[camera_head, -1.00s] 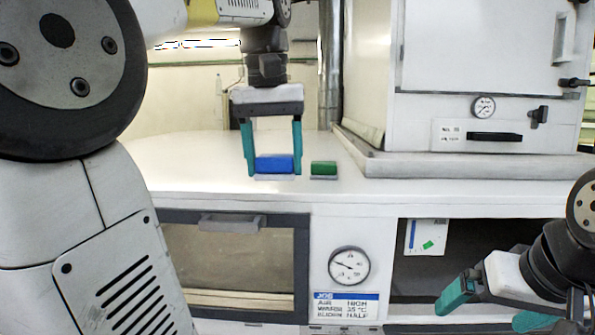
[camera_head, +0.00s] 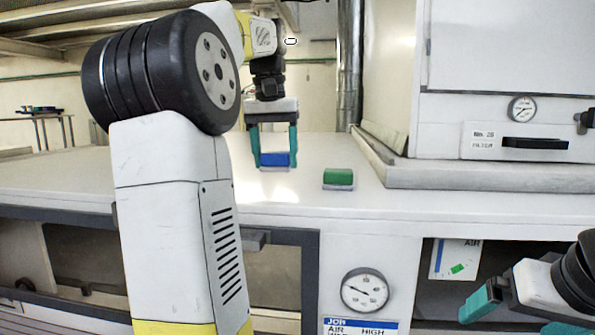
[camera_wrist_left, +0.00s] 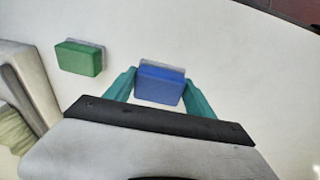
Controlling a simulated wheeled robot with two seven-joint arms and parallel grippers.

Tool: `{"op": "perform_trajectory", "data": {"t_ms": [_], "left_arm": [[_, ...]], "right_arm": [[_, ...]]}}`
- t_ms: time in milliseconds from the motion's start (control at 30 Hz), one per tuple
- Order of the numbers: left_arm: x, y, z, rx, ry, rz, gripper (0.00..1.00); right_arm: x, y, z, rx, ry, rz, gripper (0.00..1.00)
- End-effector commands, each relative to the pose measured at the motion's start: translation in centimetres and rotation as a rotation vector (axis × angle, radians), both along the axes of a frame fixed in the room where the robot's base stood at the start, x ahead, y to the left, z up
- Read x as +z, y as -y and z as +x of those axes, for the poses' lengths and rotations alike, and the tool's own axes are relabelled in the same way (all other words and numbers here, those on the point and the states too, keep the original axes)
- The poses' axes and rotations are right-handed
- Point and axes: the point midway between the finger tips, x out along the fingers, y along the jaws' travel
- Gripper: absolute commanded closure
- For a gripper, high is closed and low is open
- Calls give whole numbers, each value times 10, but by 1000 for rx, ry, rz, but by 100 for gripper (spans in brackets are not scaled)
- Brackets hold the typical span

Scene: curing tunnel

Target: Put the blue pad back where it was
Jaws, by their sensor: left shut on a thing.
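The blue pad (camera_head: 275,160), with a grey base, is between the teal fingers of my left gripper (camera_head: 275,158), which is shut on its two sides. The pad is at the white worktop, left of the green pad; I cannot tell for sure whether it is clear of the surface. The wrist view also shows the blue pad (camera_wrist_left: 160,84) between both fingers. The green pad (camera_head: 338,177) sits on the worktop, apart from the gripper; the wrist view shows it (camera_wrist_left: 79,58) to the left. My right gripper (camera_head: 522,315) is at the lower right, fingers apart, empty, partly cut off.
The white worktop (camera_head: 430,204) is clear around both pads. A large white cabinet (camera_head: 470,130) with a gauge stands at the right back. Below the worktop are a dial gauge (camera_head: 365,291), a label and an open bay on the right. A metal pipe (camera_head: 349,70) rises behind.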

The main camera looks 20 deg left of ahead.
Motion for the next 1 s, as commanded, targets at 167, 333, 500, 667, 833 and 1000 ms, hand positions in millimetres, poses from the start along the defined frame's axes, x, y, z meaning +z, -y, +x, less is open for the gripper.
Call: {"op": "perform_trajectory", "data": {"t_ms": [167,333,500,667,833,1000], "left_arm": [[-2,-11,13,0,1,0,81],[-22,-12,12,0,-2,0,81],[-36,-12,12,0,0,1,81],[-36,-11,13,0,1,0,81],[-39,-11,13,0,0,0,81],[-39,-11,13,0,1,0,15]], "right_arm": [[0,0,0,0,0,0,0],[0,0,0,0,0,0,0],[0,0,0,0,0,0,0],[0,0,0,0,0,0,0],[0,0,0,0,0,0,0],[0,0,0,0,0,0,0]]}}
